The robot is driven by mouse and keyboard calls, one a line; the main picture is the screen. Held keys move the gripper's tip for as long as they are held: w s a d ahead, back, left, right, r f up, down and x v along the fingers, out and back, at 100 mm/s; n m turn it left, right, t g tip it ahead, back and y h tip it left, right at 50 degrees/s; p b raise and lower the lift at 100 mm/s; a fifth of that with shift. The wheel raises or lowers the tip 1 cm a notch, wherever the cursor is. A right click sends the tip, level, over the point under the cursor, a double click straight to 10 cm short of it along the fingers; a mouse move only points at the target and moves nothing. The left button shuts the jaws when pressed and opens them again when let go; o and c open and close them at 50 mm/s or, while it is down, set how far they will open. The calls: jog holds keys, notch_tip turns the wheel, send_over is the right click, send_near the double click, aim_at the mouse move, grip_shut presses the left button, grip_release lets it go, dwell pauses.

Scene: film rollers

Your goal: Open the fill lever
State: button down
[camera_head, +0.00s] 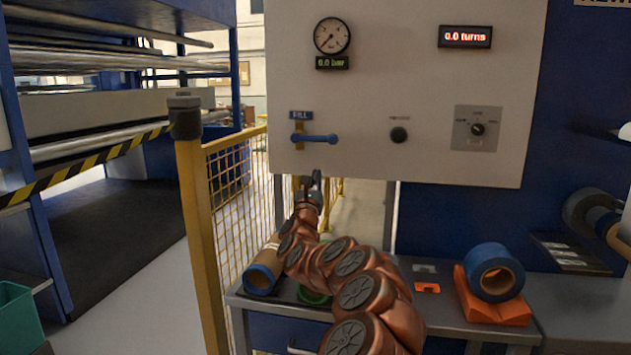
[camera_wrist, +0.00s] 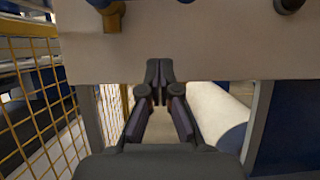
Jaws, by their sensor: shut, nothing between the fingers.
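The blue fill lever (camera_head: 315,138) lies horizontal on the white panel (camera_head: 375,85), under the blue "FILL" label (camera_head: 301,115). Part of the lever shows at the top edge of the wrist view (camera_wrist: 105,5).
The panel carries a pressure gauge (camera_head: 332,36) reading 0.0 bar, a "0.0 turns" display (camera_head: 465,37), a black knob (camera_head: 399,134) and a selector switch (camera_head: 477,129). A yellow fence (camera_head: 228,180) stands left. Below, the bench holds a blue roll (camera_head: 494,272) on an orange block.

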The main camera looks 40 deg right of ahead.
aim_at(314, 139)
jog(key=w+d+r+p, duration=0.2)
jog(key=w+d+r, duration=0.1)
jog(key=r, duration=0.4)
jog(key=shift+d, duration=0.7)
jog(key=shift+d+f+b, duration=0.1)
jog(key=shift+b, duration=0.2)
jog(key=shift+s+n+b, duration=0.1)
jog(key=shift+n+b, duration=0.2)
